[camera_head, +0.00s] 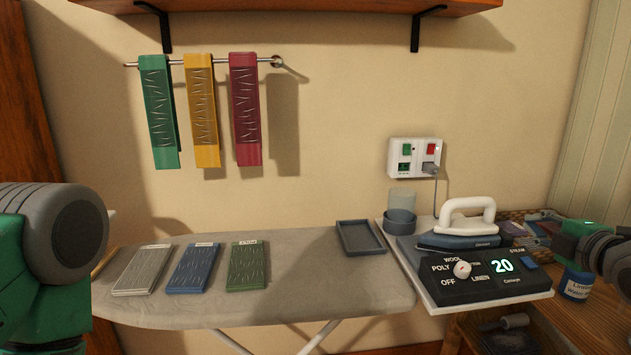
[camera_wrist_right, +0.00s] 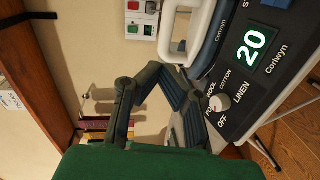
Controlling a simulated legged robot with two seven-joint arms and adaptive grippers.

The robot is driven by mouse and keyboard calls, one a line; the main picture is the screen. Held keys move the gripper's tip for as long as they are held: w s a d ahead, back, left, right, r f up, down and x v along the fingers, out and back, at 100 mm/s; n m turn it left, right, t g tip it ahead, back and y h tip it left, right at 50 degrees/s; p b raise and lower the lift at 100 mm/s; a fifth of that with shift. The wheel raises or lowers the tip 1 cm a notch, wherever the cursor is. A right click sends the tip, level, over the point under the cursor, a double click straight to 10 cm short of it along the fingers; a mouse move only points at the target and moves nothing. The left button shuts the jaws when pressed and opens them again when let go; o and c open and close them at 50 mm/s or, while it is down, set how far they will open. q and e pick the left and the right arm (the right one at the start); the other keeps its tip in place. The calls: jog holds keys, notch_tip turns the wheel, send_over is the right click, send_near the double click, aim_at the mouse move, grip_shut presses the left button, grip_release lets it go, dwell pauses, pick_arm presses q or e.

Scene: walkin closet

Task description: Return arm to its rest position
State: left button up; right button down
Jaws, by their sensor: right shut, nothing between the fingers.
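My right gripper (camera_head: 572,242) is at the right edge of the head view, beside the iron's control panel, with its grey-green wrist coming in from the right. In the right wrist view its two dark fingers (camera_wrist_right: 160,76) bend towards each other, shut with nothing between them. A large green and grey part of my left arm fills the lower left of the head view; the left gripper itself does not show.
An ironing board (camera_head: 310,275) holds grey, blue and green folded cloths and a tray (camera_head: 360,237). An iron (camera_head: 465,225) stands behind a control panel (camera_head: 475,275) reading 20. A labelled bottle (camera_head: 577,285) stands close to my right gripper. Three cloths hang on a wall rail (camera_head: 222,61).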

jog(key=s+a+f+m+g, duration=0.2)
jog(key=s+a+f+m, duration=0.15)
jog(key=f, duration=0.45)
jog(key=s+a+f+m+g, duration=0.2)
jog(key=s+f+g, duration=0.15)
jog(key=f, duration=0.45)
jog(key=s+a+f+m+g, duration=0.2)
jog(key=s+a+f+m, duration=0.15)
jog(key=f, duration=0.45)
jog(key=s+a+f+m+g, duration=0.2)
jog(key=s+f, duration=0.2)
jog(key=s, duration=0.4)
jog(key=s+a+f+m+g, duration=0.2)
jog(key=s+f, duration=0.3)
jog(key=s, duration=0.4)
jog(key=s+a+f+m+g+h, duration=0.1)
jog(key=s+f+m+g, duration=0.3)
jog(key=s, duration=0.5)
jog(key=shift+a+f, duration=0.45)
jog(key=shift+a, duration=0.3)
jog(key=shift+w, duration=0.1)
